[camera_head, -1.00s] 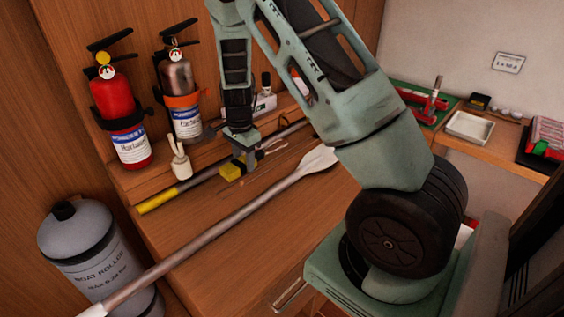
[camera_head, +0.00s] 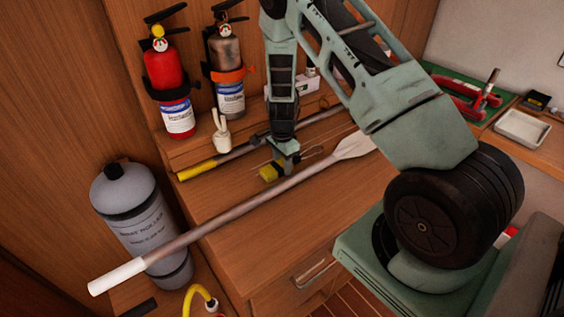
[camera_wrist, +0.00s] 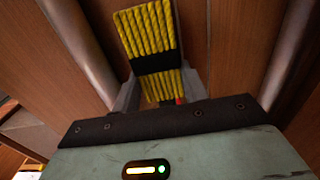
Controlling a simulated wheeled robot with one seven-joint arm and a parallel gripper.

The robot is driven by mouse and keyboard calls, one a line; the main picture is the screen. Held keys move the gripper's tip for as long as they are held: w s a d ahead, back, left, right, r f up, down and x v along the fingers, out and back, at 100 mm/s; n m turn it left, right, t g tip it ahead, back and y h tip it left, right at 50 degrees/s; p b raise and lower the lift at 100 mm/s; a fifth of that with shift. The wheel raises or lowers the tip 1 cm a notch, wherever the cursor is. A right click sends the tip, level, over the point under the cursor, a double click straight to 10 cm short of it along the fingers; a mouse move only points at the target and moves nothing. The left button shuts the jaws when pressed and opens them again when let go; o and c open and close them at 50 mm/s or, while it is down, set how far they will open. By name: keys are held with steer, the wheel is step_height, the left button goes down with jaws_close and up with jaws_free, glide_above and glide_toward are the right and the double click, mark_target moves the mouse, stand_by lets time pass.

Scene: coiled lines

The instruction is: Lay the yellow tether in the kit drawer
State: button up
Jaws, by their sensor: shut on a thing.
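The yellow tether (camera_wrist: 150,35) is a flat bundle of coiled yellow line with a black band around its middle. In the wrist view it sits between my gripper's fingers (camera_wrist: 158,92), which are shut on it. In the head view the tether (camera_head: 268,173) shows as a small yellow block at the tip of my gripper (camera_head: 283,163), over the wooden counter (camera_head: 240,225). I cannot tell whether it touches the wood. A drawer front (camera_head: 300,287) with a metal handle is below the counter's front edge and looks shut; whether it is the kit drawer I cannot tell.
A long paddle (camera_head: 240,207) lies across the counter in front of my gripper. A yellow-ended pole (camera_head: 225,158) lies behind. Two fire extinguishers (camera_head: 170,85) (camera_head: 229,85) stand at the back wall. A grey cylinder (camera_head: 135,215) stands at left. A white tray (camera_head: 521,127) is at right.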

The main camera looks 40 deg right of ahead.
steer(key=shift+f, duration=0.1)
steer(key=o, duration=1.2)
steer(key=shift+o, duration=0.2)
